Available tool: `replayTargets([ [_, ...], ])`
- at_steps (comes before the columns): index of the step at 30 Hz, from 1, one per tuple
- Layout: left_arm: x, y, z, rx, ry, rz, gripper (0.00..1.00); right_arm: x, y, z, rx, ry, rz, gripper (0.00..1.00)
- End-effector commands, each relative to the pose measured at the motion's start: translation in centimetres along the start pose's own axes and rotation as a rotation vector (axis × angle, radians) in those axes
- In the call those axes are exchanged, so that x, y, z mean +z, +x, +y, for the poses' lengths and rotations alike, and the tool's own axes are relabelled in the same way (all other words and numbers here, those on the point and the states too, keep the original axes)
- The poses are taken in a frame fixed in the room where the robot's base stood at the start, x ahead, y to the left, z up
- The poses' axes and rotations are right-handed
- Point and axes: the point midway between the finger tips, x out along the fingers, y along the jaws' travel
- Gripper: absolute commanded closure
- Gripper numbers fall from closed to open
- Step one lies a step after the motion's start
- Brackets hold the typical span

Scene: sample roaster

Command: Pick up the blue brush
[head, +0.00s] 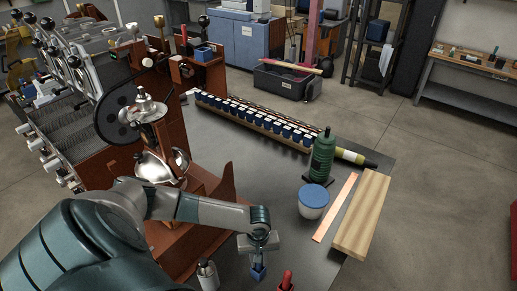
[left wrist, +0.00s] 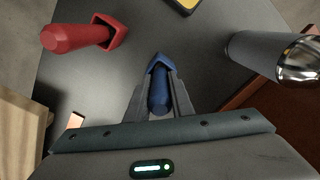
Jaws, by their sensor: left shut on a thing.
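The blue brush (head: 258,274) is at the bottom middle of the head view, under my left gripper (head: 258,262). In the left wrist view, the blue brush (left wrist: 160,90) lies between the two fingers of my left gripper (left wrist: 159,98). The fingers are shut on its handle, and its wider blue head points away from the palm. I cannot tell whether it still touches the table. My right gripper does not show.
A metal cylinder (head: 208,275) stands to the left. The roaster (head: 150,150) fills the left.

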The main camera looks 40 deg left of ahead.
Motion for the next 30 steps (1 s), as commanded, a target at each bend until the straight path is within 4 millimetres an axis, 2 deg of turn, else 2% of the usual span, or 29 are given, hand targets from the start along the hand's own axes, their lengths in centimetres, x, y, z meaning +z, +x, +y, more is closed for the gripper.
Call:
replayTargets([
  [8, -0.1, -1.7, 0.0, 0.001, 0.000, 0.001, 1.00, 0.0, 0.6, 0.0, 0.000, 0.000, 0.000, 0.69],
  [22, -0.1, -8.7, 0.1, 0.002, 0.000, 0.001, 1.00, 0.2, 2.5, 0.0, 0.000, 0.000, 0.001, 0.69],
  [30, 0.0, -10.0, 0.1, 0.000, -0.001, 0.000, 1.00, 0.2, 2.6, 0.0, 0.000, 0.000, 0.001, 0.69],
])
